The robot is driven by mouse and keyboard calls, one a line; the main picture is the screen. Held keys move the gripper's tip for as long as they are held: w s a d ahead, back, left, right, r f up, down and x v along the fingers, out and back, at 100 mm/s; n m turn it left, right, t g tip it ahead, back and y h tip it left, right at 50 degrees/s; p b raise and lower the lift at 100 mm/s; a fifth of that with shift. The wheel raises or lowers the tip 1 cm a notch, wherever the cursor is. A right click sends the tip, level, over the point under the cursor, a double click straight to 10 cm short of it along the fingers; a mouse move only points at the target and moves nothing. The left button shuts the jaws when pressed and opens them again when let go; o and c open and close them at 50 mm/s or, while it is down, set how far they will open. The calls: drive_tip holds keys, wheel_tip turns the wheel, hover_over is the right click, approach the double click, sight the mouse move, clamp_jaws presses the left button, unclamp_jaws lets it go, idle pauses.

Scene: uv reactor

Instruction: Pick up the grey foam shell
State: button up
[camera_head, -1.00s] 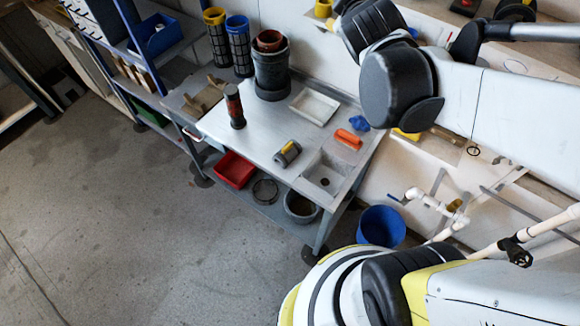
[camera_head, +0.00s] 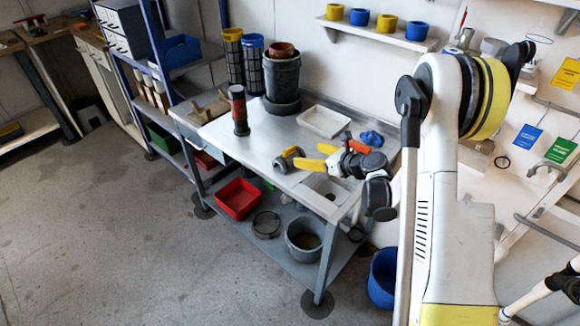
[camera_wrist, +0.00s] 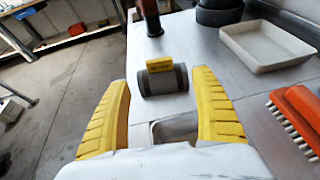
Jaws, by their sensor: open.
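The grey foam shell (camera_head: 287,160) is a short, rounded grey piece with a yellow label, lying on the metal bench (camera_head: 225,143) near its front edge. In the wrist view the shell (camera_wrist: 180,79) lies ahead, framed between the tips of my two yellow fingers. My gripper (camera_head: 311,156) is open and empty, just to the right of the shell in the head view. It appears apart from the shell, with bench surface visible between them in the wrist view.
A red-and-black cylinder (camera_head: 239,112) stands behind the shell. A white tray (camera_head: 323,121), an orange brush (camera_wrist: 299,112) and a blue item (camera_head: 371,138) lie towards the back right. A sink (camera_head: 325,187) is below my gripper. Dark pots (camera_head: 282,80) stand at the back.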

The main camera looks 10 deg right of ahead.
sight(290, 149)
drive_tip(key=b+x, duration=0.1)
drive_tip(key=x, duration=0.2)
drive_tip(key=b+x, duration=0.1)
drive_tip(key=x, duration=0.3)
drive_tip(key=b+x, duration=0.1)
drive_tip(key=x, duration=0.2)
drive_tip(key=shift+w+a+r+b, duration=0.25)
drive_tip(key=shift+b, duration=0.1)
drive_tip(key=c, duration=1.2)
